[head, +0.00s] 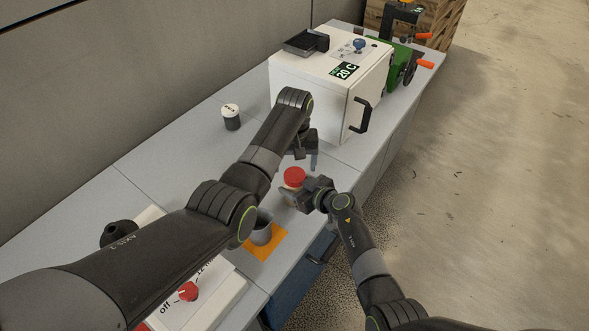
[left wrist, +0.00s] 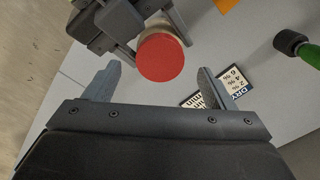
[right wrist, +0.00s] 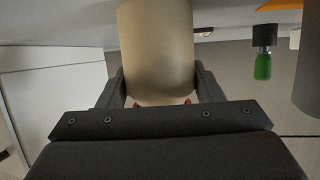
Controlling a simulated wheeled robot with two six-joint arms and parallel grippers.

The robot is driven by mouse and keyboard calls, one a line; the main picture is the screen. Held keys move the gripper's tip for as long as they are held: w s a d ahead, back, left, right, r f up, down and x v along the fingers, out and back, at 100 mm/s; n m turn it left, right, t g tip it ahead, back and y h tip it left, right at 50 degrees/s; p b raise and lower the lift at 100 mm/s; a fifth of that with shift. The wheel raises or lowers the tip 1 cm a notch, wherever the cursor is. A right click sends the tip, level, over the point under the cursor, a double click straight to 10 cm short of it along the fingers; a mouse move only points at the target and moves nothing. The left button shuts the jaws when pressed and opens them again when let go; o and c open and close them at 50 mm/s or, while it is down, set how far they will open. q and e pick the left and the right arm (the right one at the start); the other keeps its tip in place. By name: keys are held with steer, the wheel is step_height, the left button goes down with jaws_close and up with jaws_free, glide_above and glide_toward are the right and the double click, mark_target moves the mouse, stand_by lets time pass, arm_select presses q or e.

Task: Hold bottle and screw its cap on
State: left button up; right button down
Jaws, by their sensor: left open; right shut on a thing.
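The bottle has a beige body (right wrist: 157,50) and a red cap (head: 294,176) at its top. It stands near the front edge of the worktop. My right gripper (head: 300,193) is shut on the bottle's body, with one finger on each side in the right wrist view. My left gripper (head: 306,160) is open and empty, just above and beside the cap. In the left wrist view the round cap (left wrist: 160,57) lies beyond and between the left fingertips (left wrist: 156,75), apart from them. I cannot tell how firmly the cap sits on the bottle.
A white box with a 20 C display (head: 346,71) stands behind. A dark jar with a white lid (head: 231,117) stands at the back left. A grey cup (head: 262,229) is on an orange mat (head: 277,242). A red-knob panel (head: 188,291) is nearer. A DRY card (left wrist: 236,83) lies close by.

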mark_target(295, 174)
arm_select(q)
steer(key=shift+r, duration=0.5)
steer(key=shift+c, duration=0.8)
step_height(295, 174, up, 4)
steer(key=shift+f+n, duration=0.25)
steer(key=shift+n, duration=0.45)
steer(key=shift+c, duration=0.4)
steer(key=shift+f, duration=0.1)
steer(key=shift+f, duration=3.95)
